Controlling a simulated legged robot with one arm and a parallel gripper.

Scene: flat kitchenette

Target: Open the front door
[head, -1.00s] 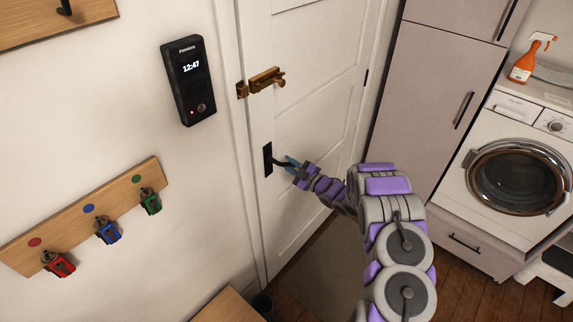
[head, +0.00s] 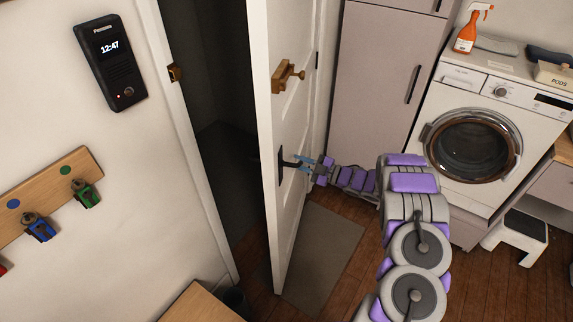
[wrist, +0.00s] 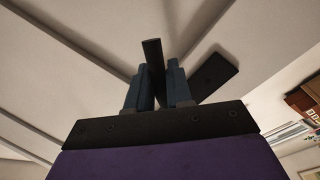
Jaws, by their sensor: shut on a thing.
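The white front door (head: 292,215) stands ajar, swung inward, with a dark opening between it and the frame on the left. Its black handle (head: 290,164) sits on a dark plate below a brass bolt (head: 287,76) on the door. The matching brass catch (head: 175,73) is on the frame, apart from the bolt. My gripper (head: 308,164) is shut on the handle. In the wrist view the blue fingers of my gripper (wrist: 157,85) are on either side of the black handle (wrist: 153,62), with the door panel (wrist: 100,35) behind.
A grey mat (head: 325,255) lies on the wood floor beside the door. A tall cabinet (head: 380,80) stands behind the door's hinge side. A washing machine (head: 440,165) and a step stool (head: 518,240) are at the right.

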